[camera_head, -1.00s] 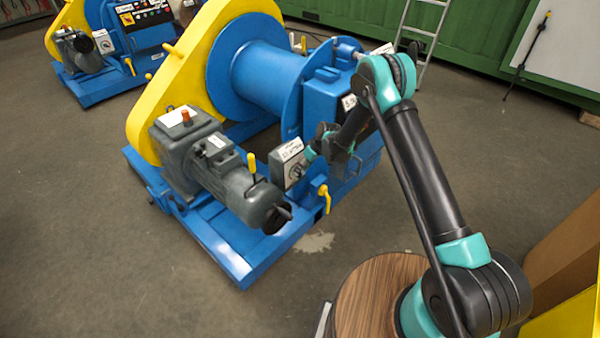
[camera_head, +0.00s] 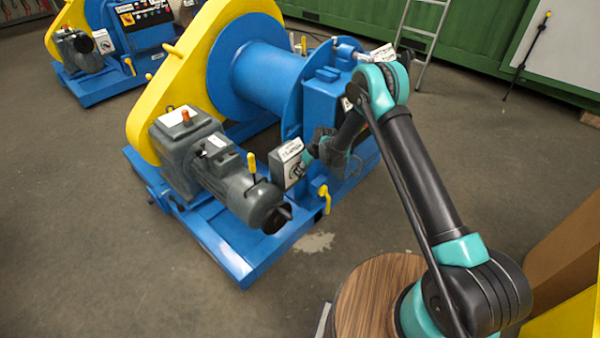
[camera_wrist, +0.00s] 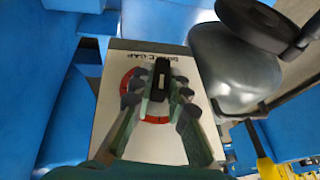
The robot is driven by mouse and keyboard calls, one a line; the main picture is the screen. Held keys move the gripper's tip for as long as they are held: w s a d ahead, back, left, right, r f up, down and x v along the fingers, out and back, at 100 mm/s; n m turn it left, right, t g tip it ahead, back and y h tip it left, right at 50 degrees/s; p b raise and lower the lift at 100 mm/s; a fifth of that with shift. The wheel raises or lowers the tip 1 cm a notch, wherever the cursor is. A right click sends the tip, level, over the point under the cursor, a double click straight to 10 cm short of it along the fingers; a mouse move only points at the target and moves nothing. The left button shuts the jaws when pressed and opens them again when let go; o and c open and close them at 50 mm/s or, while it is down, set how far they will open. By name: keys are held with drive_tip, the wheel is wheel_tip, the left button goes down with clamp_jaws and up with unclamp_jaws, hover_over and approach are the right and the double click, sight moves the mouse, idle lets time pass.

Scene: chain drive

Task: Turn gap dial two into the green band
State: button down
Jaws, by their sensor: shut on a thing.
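The gap dial sits on the pale front plate (camera_wrist: 110,125) of a small grey box (camera_head: 285,165) beside the motor of the blue winch. In the wrist view, the dial's black knob (camera_wrist: 161,78) stands between my fingers, and red arcs show on the plate at its left and below it. I see no green band; my fingers and the knob hide part of the scale. The lettering above ends in "GAP", but the dial's number is not readable. My gripper (camera_wrist: 158,93) is shut on the knob; it also shows at the box in the head view (camera_head: 308,160).
The grey motor (camera_head: 235,188) is close to the left of the box. A yellow-handled lever (camera_head: 324,192) stands just below and right of it. The blue winch frame (camera_head: 325,110) rises behind my wrist. Open floor lies in front of the winch.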

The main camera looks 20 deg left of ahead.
idle(0.3)
drive_tip(key=t+h, duration=0.1)
drive_tip(key=t, duration=0.1)
drive_tip(key=n+t+h, duration=0.1)
drive_tip(key=t, duration=0.1)
drive_tip(key=shift+s+a, duration=0.15)
drive_tip(key=shift+s, duration=0.2)
drive_tip(key=t, duration=0.2)
drive_tip(key=n+t+h, duration=0.1)
drive_tip(key=t, duration=0.2)
drive_tip(key=shift+s+f+h, duration=0.15)
drive_tip(key=shift+f+h, duration=0.05)
drive_tip(key=shift+h, duration=0.1)
drive_tip(key=shift+t, duration=0.4)
drive_tip(key=c, duration=1.5)
unclamp_jaws()
drive_tip(key=shift+r, duration=0.1)
wheel_tip(320, 180, up, 10)
drive_tip(key=shift+f, duration=0.1)
